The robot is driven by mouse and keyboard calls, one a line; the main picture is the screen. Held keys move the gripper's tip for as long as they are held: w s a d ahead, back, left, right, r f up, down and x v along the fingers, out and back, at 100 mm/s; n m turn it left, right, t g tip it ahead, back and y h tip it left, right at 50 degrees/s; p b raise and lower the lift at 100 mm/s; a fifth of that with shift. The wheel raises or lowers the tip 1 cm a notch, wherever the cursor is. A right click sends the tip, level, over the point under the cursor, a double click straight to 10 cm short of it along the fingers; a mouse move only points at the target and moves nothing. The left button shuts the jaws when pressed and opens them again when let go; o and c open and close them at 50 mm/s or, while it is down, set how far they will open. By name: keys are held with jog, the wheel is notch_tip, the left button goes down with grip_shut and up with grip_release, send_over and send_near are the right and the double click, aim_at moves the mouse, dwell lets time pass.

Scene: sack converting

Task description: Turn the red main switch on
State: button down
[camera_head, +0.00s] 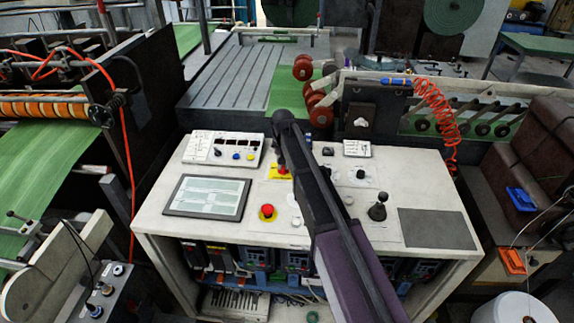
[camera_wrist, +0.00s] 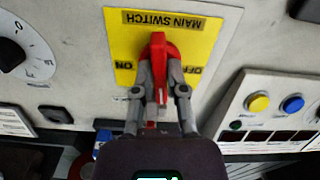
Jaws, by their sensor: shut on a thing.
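The red main switch (camera_wrist: 158,48) sits on a yellow plate (camera_wrist: 195,40) marked MAIN SWITCH, with ON at the picture's left and OFF at its right. Its handle runs roughly up and down the wrist picture, between the two marks. My gripper (camera_wrist: 160,85) is shut on the red handle, one finger on each side. In the head view my gripper (camera_head: 281,150) is at the back middle of the white console (camera_head: 225,222), and a little of the yellow plate (camera_head: 271,172) shows beside it. The fingers hide part of the handle and of the ON and OFF marks.
A red stop button (camera_head: 267,211) on yellow stands in front of the switch. A screen (camera_head: 207,196) and a button box (camera_head: 222,148) lie to the left. A black joystick (camera_head: 377,211) stands to the right. A dial (camera_wrist: 12,55) is near the plate.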

jog(key=m, duration=0.5)
jog(key=shift+w+m, duration=0.25)
jog(key=shift+m, duration=0.05)
jog(key=m, duration=0.5)
dwell(0.4)
jog(key=c, duration=0.7)
grip_release()
jog(key=shift+d, duration=0.1)
jog(key=shift+s, duration=0.1)
